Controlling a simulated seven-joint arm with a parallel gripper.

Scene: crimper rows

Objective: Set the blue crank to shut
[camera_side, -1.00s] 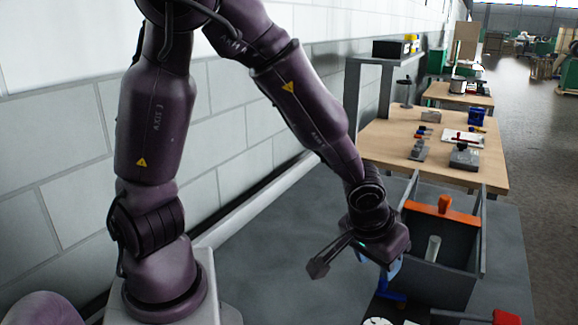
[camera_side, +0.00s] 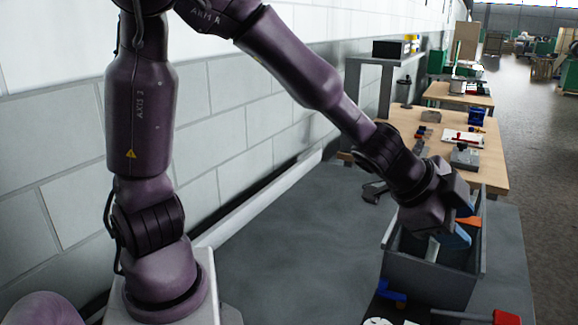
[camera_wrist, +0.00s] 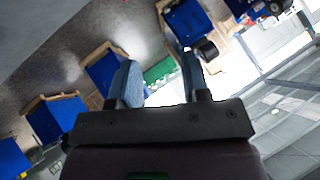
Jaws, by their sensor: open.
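A small blue part (camera_side: 392,291), probably the blue crank, shows low at the front left corner of a grey open-topped box (camera_side: 425,282) in the side view. Its exact setting is hard to tell. My gripper (camera_side: 463,224) is over the box, well above and to the right of the blue part, with its blue fingers tilted sideways to the right. In the wrist view my gripper (camera_wrist: 158,60) has its two fingers apart with nothing between them. The crank does not show in the wrist view.
An orange bar (camera_side: 470,222) and a pale cylinder (camera_side: 433,248) are at the box, partly hidden by my gripper. A red-handled tool (camera_side: 505,317) lies at the front edge. The grey bench (camera_side: 290,235) left of the box is clear. Wooden tables (camera_side: 480,160) stand behind.

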